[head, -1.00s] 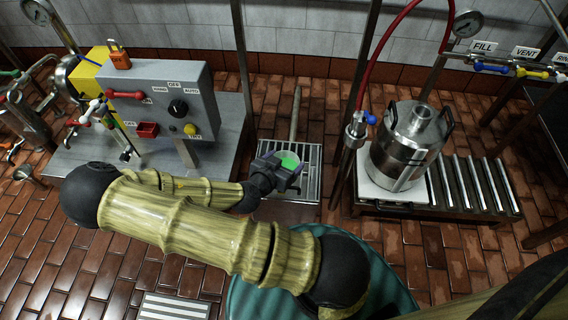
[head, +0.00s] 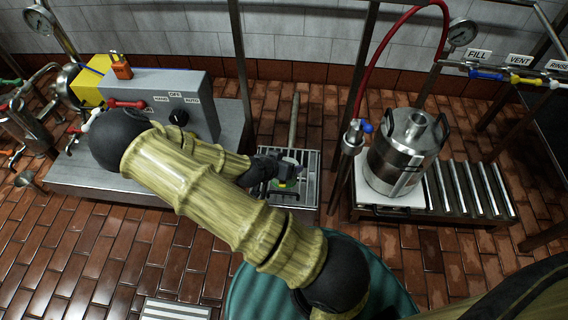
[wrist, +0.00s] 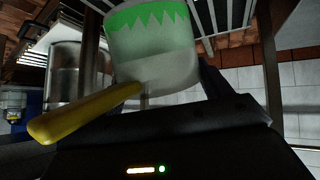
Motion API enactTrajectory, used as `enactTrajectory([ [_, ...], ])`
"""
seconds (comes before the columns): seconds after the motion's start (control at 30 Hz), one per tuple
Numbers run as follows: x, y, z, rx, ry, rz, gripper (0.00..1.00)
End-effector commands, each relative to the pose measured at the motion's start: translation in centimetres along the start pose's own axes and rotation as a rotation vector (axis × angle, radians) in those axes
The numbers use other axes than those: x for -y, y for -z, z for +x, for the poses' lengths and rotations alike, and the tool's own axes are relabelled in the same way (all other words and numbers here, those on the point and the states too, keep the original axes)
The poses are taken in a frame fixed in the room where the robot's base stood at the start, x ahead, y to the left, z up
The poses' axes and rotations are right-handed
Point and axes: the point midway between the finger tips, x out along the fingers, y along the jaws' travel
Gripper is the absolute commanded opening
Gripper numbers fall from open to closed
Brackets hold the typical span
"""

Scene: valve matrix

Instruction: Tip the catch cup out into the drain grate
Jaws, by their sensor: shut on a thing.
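The catch cup (wrist: 165,62) is pale grey with a jagged green band and a yellow handle (wrist: 85,113). In the wrist view it sits in front of my gripper, and its contents are not visible. In the head view my gripper (head: 279,178) is shut on the cup above the drain grate (head: 304,202). The grate's slats also show at the top of the wrist view (wrist: 222,14).
A grey control box (head: 190,90) stands on a metal plinth to the left. A steel keg (head: 403,155) stands on a roller stand (head: 470,190) to the right, beside a thin post and red hose (head: 372,70).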

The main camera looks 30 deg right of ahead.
Motion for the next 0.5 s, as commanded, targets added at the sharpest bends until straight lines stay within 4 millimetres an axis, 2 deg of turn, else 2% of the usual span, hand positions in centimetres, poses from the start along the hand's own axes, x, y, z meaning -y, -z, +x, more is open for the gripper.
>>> enactTrajectory([
  [0.23,0.4,0.4,0.8,0.081,-0.012,-0.028,0.44],
  [0.5,0.6,0.6,1.6,0.251,-0.04,-0.089,0.44],
])
